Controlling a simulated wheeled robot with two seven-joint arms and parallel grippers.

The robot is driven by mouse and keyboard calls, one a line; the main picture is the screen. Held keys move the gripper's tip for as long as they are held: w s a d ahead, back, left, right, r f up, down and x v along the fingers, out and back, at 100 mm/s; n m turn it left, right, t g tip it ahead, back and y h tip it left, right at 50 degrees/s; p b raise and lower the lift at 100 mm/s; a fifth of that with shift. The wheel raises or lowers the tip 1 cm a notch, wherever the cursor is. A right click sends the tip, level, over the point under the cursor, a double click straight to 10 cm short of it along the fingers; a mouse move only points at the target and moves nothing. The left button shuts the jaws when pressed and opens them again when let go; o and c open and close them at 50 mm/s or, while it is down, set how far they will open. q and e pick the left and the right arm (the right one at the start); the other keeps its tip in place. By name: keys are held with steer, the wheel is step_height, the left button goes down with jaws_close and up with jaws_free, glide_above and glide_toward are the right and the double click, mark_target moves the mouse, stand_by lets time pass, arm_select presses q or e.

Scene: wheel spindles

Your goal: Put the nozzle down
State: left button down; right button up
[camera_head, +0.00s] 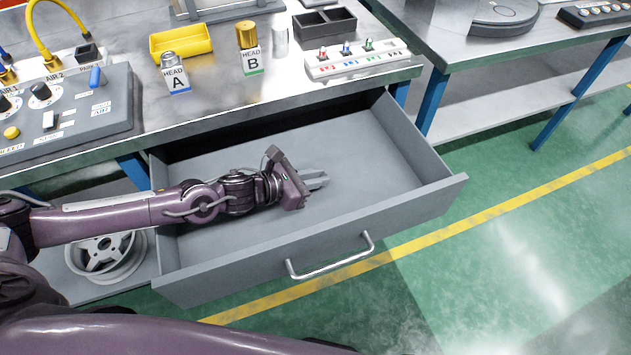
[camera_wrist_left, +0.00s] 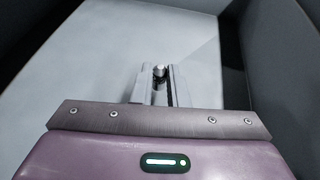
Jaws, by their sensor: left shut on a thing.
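My left gripper (camera_head: 318,181) is inside the open grey drawer (camera_head: 400,135), low over its bare floor. Its fingers are shut on the nozzle. In the left wrist view the nozzle (camera_wrist_left: 160,71) is a small silvery round tip between the two grey fingers (camera_wrist_left: 157,84); most of it is hidden by them. I cannot tell whether the nozzle touches the drawer floor. In the head view the nozzle cannot be made out. My right gripper is not in view.
On the bench above are a yellow bin (camera_head: 180,42), label cards A (camera_head: 177,79) and B (camera_head: 252,61), a button strip (camera_head: 358,60) and a control panel (camera_head: 70,112).

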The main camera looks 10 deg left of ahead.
arm_select(q)
steer(key=shift+f, duration=0.95)
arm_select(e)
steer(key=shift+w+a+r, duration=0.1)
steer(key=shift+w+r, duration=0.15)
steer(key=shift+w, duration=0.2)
arm_select(q)
steer(key=shift+f, duration=0.15)
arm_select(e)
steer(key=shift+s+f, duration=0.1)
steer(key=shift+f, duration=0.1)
arm_select(q)
steer(key=c, duration=1.4)
jaws_free()
steer(key=shift+c, duration=0.2)
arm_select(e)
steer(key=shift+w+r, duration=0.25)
